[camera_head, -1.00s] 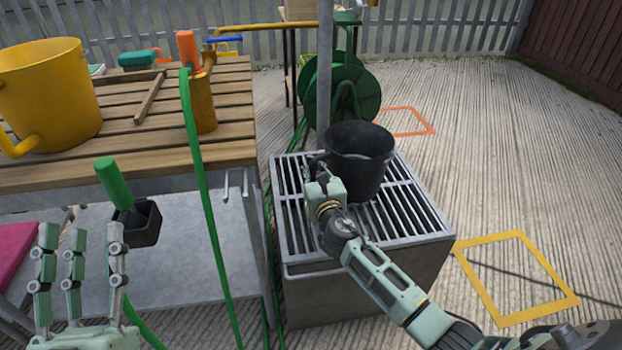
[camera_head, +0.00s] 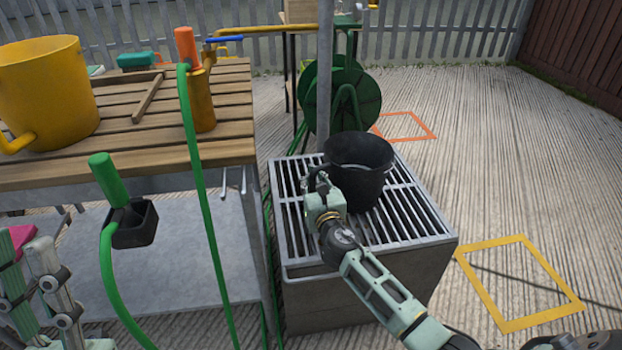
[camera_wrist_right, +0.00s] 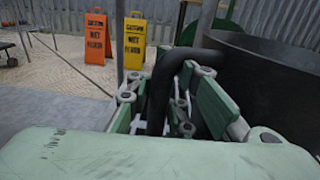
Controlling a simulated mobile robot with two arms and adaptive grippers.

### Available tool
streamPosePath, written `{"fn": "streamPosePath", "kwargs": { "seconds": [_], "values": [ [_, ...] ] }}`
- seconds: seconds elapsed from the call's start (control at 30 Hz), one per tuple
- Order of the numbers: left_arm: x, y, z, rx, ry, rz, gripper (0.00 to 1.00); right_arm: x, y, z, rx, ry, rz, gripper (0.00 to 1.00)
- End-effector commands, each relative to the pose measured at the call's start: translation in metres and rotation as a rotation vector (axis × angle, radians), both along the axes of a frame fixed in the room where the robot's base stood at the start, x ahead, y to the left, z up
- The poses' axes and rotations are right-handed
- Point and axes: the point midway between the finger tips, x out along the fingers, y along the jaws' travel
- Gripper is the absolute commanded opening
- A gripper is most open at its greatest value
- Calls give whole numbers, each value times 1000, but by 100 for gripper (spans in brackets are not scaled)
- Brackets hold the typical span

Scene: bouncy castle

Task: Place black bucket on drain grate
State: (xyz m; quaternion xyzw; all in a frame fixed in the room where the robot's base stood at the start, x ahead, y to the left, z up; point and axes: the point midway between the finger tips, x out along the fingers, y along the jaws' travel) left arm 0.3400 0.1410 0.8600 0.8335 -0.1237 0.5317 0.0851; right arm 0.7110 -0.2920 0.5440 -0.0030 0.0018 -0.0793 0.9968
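The black bucket (camera_head: 358,172) is upright at the drain grate (camera_head: 416,222), over its far middle part. It appears to rest on the bars, though its underside is hidden. My right gripper (camera_head: 322,188) is at the bucket's left side, shut on its handle. In the right wrist view the dark curved handle (camera_wrist_right: 160,85) runs between the fingers of the right gripper (camera_wrist_right: 165,110), with the bucket wall (camera_wrist_right: 265,85) to the right. My left gripper (camera_head: 38,290) is empty at the lower left, its fingers extended and partly cut off.
A hose reel (camera_head: 342,95) and a post (camera_head: 324,70) stand behind the grate.

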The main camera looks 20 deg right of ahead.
Motion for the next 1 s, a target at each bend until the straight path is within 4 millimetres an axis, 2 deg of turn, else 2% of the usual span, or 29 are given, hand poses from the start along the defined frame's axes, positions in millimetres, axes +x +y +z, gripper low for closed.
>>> {"fn": "streamPosePath", "kwargs": {
  "seconds": [0.03, 0.2, 0.6, 0.77, 1.0],
  "values": [
    [0, 0, 0, 0, 0, 0, 40, 0, 0, 0, 0, 0, 0, 18],
    [0, 0, 0, 0, 0, 1, 40, 0, 0, 0, 0, 0, 0, 33],
    [2, 0, 1, 3, 8, 1, 40, -3, 0, 1, -1, 0, 0, 33],
    [23, -5, -9, 37, 124, 6, 40, -19, 3, 1, -2, 2, 1, 33],
    [63, -12, -36, 110, 359, 19, 40, -61, 10, 2, -1, 2, 1, 33]
  ]
}}
